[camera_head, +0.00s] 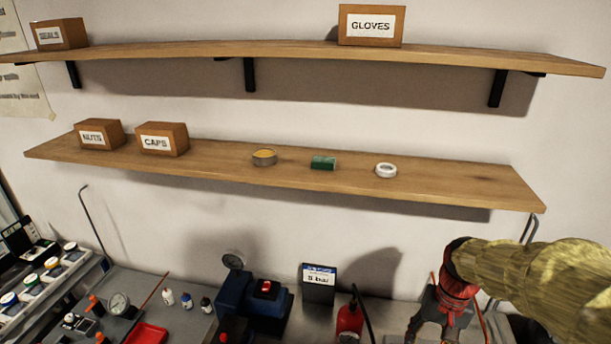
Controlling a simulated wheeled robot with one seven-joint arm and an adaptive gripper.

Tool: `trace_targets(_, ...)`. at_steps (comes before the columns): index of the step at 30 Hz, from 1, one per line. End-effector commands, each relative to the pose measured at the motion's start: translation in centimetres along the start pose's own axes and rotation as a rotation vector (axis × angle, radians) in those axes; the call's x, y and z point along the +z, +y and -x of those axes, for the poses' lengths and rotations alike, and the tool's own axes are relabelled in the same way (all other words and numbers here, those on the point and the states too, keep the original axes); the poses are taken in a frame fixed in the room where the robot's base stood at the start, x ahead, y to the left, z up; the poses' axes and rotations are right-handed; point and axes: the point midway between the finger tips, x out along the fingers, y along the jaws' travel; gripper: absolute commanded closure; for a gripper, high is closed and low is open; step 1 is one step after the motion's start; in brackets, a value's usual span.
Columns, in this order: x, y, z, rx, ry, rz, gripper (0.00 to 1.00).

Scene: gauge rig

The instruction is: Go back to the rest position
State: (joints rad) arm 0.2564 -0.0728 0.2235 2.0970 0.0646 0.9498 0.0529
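My gripper (444,322) hangs at the lower right, at the end of my arm in its yellowish sleeve. It points down over the bench, to the right of the red bottle. Its lower end runs to the bottom edge of the picture, so its fingertips are not clear. I cannot tell whether it is open or shut, and I see no object in it.
The upper shelf (200,52) holds the gloves box (371,26). The lower shelf (460,186) holds two boxes, a yellow-topped tin (264,158), a green block (323,162) and a white ring (385,170). A blue rig (253,299), display (318,284) and red bottle (350,322) stand below.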

Motion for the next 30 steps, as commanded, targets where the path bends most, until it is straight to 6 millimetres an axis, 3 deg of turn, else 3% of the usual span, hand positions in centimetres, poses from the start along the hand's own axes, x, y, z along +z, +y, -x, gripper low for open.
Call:
trace_targets(9, 6.3, -1.4, 1.6, 0.019, 0.184, 0.16, 0.52)
trace_targets(18, 11.5, -2.4, 2.0, 0.013, 0.364, 0.267, 0.52)
trace_targets(23, 13.3, -3.2, 2.5, -0.007, 0.461, 0.312, 0.52)
trace_targets(30, 14.1, -4.2, 3.4, -0.029, 0.54, 0.353, 0.52)
